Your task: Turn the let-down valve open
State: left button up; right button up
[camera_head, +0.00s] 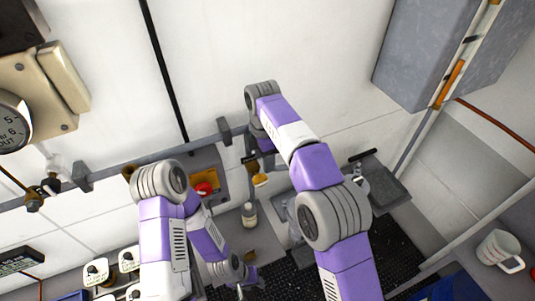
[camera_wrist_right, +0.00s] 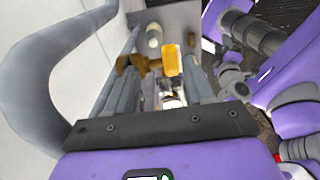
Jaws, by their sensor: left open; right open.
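A valve with a yellow handle (camera_head: 260,180) shows below the grey wall pipe in the head view, partly covered by my right arm. I take it to be the let-down valve. In the right wrist view the yellow handle (camera_wrist_right: 170,60) is upright beyond the open fingers, with brass fittings (camera_wrist_right: 130,62) beside it. My right gripper (camera_head: 256,162) is open, close to the handle; I cannot tell whether it touches. My left gripper (camera_head: 247,284) is open and empty, low over the dark mat.
A red button on a yellow box (camera_head: 205,188) is left of the valve. The grey pipe (camera_head: 108,177) runs along the wall. A small bottle (camera_head: 249,214) stands below the valve. A mug (camera_head: 498,250) is at the far right, and white switches (camera_head: 97,270) are at the lower left.

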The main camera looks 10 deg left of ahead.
aim_at(263, 176)
jog(key=shift+s+a+f, duration=0.1)
jog(key=shift+s+f, duration=0.05)
jog(key=shift+s, duration=0.3)
jog(key=shift+s+f+b, duration=0.3)
jog(key=shift+s+f, duration=0.65)
jog(key=shift+f, duration=0.1)
jog(key=f, duration=0.2)
jog(key=w+f, duration=0.1)
jog(key=shift+f, duration=0.35)
pick_arm(q)
jog(key=shift+s+f, duration=0.2)
jog(key=shift+s, duration=0.65)
pick_arm(e)
jog(key=shift+s+f, duration=0.15)
jog(key=shift+f, duration=0.05)
